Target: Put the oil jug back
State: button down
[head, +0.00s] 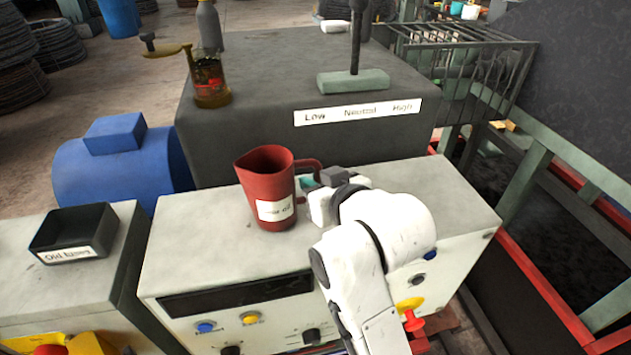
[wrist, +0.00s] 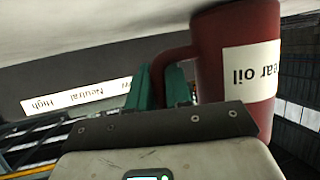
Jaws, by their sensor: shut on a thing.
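The oil jug (head: 263,174) is dark red with a white label that reads "gear oil" in the wrist view (wrist: 212,60). It is upright at the top of the pale control cabinet (head: 185,230). I cannot tell whether its base touches the top. Its handle (wrist: 171,60) points right in the head view. My gripper (head: 306,182) is beside the jug on its right, shut on the handle. Its green fingers (wrist: 165,86) show at the handle in the wrist view; my wrist partly hides them in the head view.
A dark gearbox housing (head: 250,120) with a lever (head: 355,40) and a "Low Neutral High" plate stands behind the cabinet. An amber oil cup (head: 212,88) with a crank sits on it. A blue motor (head: 95,175) and black tray (head: 72,230) are left. Railings (head: 540,170) stand right.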

jog(key=c, duration=1.5)
grip_release()
jog(key=shift+f, duration=0.15)
jog(key=o, duration=0.4)
jog(key=shift+o, duration=0.2)
jog(key=shift+r, duration=0.2)
jog(key=b+v, duration=0.1)
jog(key=v, duration=1.1)
